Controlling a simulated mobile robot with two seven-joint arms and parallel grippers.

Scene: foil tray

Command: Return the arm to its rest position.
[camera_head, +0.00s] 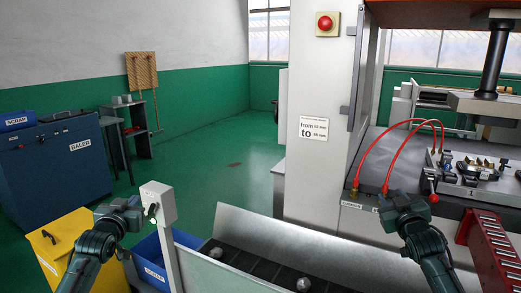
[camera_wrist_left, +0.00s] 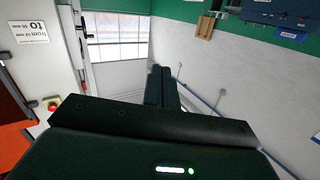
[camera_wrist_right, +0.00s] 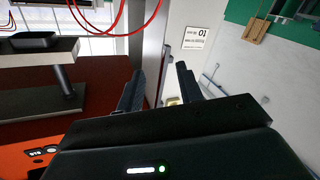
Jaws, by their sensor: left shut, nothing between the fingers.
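My left gripper (camera_head: 124,207) is at the lower left of the head view, in front of or beside a pale grey post. I cannot tell whether it touches the post. In the left wrist view its two fingers (camera_wrist_left: 160,84) are together with nothing between them. My right gripper (camera_head: 400,203) is at the right of the head view, in front of the machine bench. In the right wrist view its fingers (camera_wrist_right: 159,85) stand apart with a clear gap and nothing held. Both arms come up from the bottom of the head view.
The pale grey post (camera_head: 160,206) stands close to my left gripper. A yellow bin (camera_head: 62,236) and a blue scrap bin (camera_head: 151,262) are nearby. A dark chute (camera_head: 245,262) holds small metal parts. A red rack (camera_head: 494,246) stands at right. Green floor (camera_head: 215,185) is open behind.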

